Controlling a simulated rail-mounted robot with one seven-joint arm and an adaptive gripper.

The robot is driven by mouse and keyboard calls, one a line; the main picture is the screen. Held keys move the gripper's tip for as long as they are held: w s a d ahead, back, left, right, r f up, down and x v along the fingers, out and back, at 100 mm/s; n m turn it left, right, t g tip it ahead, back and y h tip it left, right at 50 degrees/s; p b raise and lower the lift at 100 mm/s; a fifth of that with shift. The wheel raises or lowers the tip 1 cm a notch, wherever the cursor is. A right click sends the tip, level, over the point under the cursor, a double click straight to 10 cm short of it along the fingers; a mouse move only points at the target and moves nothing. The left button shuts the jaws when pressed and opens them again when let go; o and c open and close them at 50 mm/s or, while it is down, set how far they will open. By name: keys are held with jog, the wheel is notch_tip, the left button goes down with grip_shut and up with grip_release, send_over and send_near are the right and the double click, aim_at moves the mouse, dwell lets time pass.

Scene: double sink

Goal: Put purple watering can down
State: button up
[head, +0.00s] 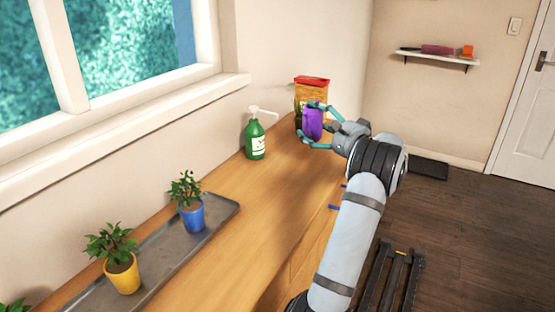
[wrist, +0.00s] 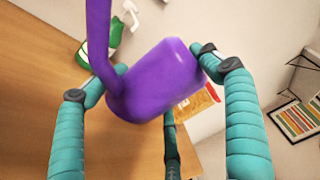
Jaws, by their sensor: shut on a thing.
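The purple watering can (head: 312,124) is in my gripper (head: 314,122) at the far end of the wooden counter (head: 262,190). In the wrist view the can (wrist: 160,80) lies between the teal fingers of my gripper (wrist: 155,75), with its long spout rising toward the top left. The fingers are shut around its body. In the head view the can shows only in part between the fingers. I cannot tell whether its base touches the counter.
A green pump bottle (head: 255,138) stands left of my gripper. A box with a red top (head: 312,83) stands just behind the can. A grey tray (head: 165,262) holds a blue-potted plant (head: 190,205) and a yellow-potted plant (head: 121,272). The counter between tray and bottle is clear.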

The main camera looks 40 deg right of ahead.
jog(key=w+a+f, duration=0.2)
jog(key=w, duration=0.1)
jog(key=w+a+f, duration=0.2)
jog(key=w, duration=0.1)
jog(key=w+a+f, duration=0.2)
jog(key=w, duration=0.1)
jog(key=shift+w+a+f, duration=0.1)
jog(key=shift+a+f, duration=0.25)
jog(key=shift+f, duration=1.75)
jog(key=o, duration=1.6)
jog(key=shift+f, duration=0.1)
jog(key=shift+c, duration=0.2)
jog(key=shift+o, duration=0.5)
jog(key=shift+f+p, duration=0.15)
jog(key=shift+p, duration=0.2)
jog(key=s+b, duration=0.2)
jog(key=s, duration=0.5)
jog(key=shift+d+f, duration=0.1)
jog(key=shift+f, duration=0.05)
notch_tip(320, 180, up, 8)
jog(key=shift+s+p, duration=0.3)
jog(key=shift+p, duration=0.15)
